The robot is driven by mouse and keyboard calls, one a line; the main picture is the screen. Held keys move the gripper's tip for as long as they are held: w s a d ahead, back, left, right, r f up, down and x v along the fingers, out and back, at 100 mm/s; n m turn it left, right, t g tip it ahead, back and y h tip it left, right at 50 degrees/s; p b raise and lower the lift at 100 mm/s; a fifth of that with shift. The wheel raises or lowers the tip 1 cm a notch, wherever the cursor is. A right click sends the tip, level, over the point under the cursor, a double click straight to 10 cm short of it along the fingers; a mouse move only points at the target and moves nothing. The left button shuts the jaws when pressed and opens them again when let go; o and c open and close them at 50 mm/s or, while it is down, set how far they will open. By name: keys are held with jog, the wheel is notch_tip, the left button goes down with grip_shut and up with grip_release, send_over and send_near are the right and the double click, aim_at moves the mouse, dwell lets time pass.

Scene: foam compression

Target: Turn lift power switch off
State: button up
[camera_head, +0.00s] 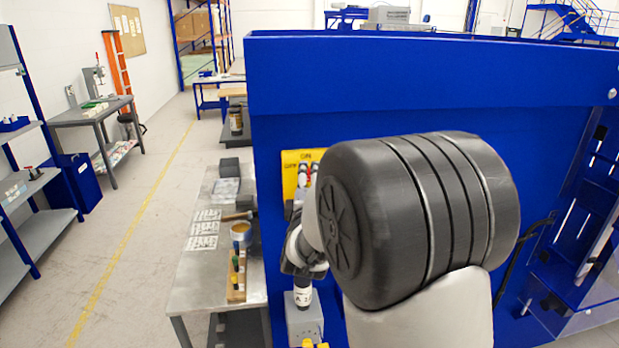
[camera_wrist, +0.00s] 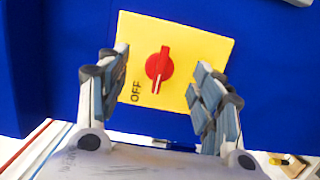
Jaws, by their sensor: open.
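The lift power switch is a red rotary knob (camera_wrist: 159,66) on a yellow plate (camera_wrist: 190,44). In the wrist view its pale pointer mark faces down, and the word OFF is printed to its lower left. My gripper (camera_wrist: 156,74) is open, with one finger on each side of the knob and a gap on both sides. The fingers overlap the plate's left and right edges in this view. In the head view the yellow plate (camera_head: 289,165) is on the blue panel, partly hidden by my arm, and the knob is hard to make out.
The large blue panel (camera_head: 400,85) fills the right side. A grey workbench (camera_head: 195,285) with sheets and tools stands left of it. A grey box (camera_head: 304,320) sits below the plate. Open floor with a yellow line (camera_head: 125,240) lies further left.

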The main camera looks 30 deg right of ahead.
jog(key=d+b+v, duration=0.1)
jog(key=v, duration=0.6)
jog(key=shift+s, duration=0.3)
jog(key=shift+d, duration=0.1)
dwell(0.4)
jog(key=s+a+f+m+g+y+b, duration=0.25)
jog(key=s+a+f+y, duration=0.2)
jog(key=a, duration=0.25)
jog(key=s+a+f+m+g+y+b, duration=0.2)
jog(key=s+a+f+m+y, duration=0.1)
jog(key=s+a, duration=0.3)
jog(key=s+a+f+m+g+b, duration=0.1)
jog(key=s+f+m+g, duration=0.2)
jog(key=s, duration=0.7)
jog(key=s+a+f+m+g+b, duration=0.1)
jog(key=s+f+m+g, duration=0.3)
jog(key=s, duration=0.6)
jog(key=shift+s+f+y+b, duration=0.35)
jog(key=shift+b, duration=0.05)
